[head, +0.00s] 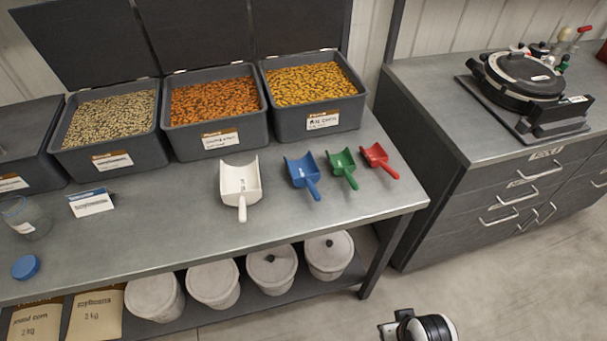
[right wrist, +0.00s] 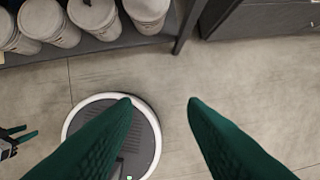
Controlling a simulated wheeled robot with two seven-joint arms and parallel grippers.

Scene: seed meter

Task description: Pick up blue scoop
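The blue scoop (head: 302,172) lies on the metal bench in the head view, its handle pointing toward the front edge. It is between the larger white scoop (head: 240,184) and the green scoop (head: 342,166). My right gripper (right wrist: 159,101) is open and empty in the right wrist view, over the floor in front of the bench and away from the scoops. Part of my left gripper (right wrist: 20,138) shows at the left edge of that view, too small and cut off to tell its opening. Neither gripper's fingers show in the head view.
A red scoop (head: 379,158) lies right of the green one. Open seed bins (head: 316,117) stand behind the scoops. A label card (head: 91,203), a clear jar (head: 27,216) and a blue lid (head: 25,267) are at left. The bench front is clear.

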